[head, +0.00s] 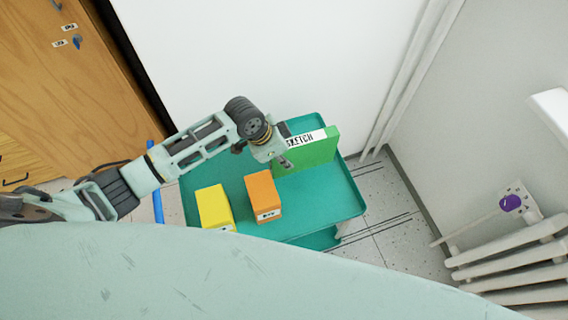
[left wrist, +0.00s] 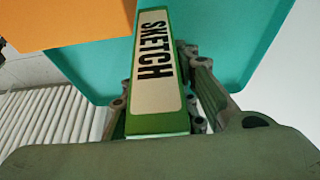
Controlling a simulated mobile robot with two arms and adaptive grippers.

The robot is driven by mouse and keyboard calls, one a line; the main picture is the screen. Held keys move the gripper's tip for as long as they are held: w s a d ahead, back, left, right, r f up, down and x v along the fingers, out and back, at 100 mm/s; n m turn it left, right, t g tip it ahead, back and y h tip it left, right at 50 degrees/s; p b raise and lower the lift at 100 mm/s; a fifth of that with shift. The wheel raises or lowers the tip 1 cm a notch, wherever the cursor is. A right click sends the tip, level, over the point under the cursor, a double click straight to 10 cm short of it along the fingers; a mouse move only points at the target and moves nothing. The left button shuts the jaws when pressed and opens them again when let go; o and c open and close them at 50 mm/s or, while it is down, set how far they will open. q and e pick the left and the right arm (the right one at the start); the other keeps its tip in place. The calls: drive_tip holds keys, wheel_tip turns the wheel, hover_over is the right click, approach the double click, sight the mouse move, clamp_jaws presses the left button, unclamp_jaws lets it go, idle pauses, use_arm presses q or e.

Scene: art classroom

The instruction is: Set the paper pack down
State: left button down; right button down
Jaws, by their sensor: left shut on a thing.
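The paper pack (head: 312,150) is a green block with a white label reading SKETCH. It stands on edge over the right back part of the teal cart top (head: 300,228). My left gripper (head: 283,150) is shut on its left end. In the left wrist view the pack (left wrist: 157,75) sits between the fingers of my left gripper (left wrist: 160,110), label toward the camera. Whether its underside touches the cart top cannot be told. My right gripper is not in view.
A yellow block (head: 214,207) and an orange block (head: 262,195) stand on the cart, left of the pack. The cart's front right area is clear. A wooden cabinet (head: 60,100) stands at left, a white radiator (head: 510,255) at right.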

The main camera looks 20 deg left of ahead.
use_arm(q)
drive_tip(key=shift+w+f, duration=0.1)
drive_tip(key=shift+f, duration=2.05)
drive_tip(key=shift+f, duration=0.1)
drive_tip(key=c, duration=1.4)
unclamp_jaws()
drive_tip(key=shift+f, duration=0.1)
drive_tip(key=v, duration=1.2)
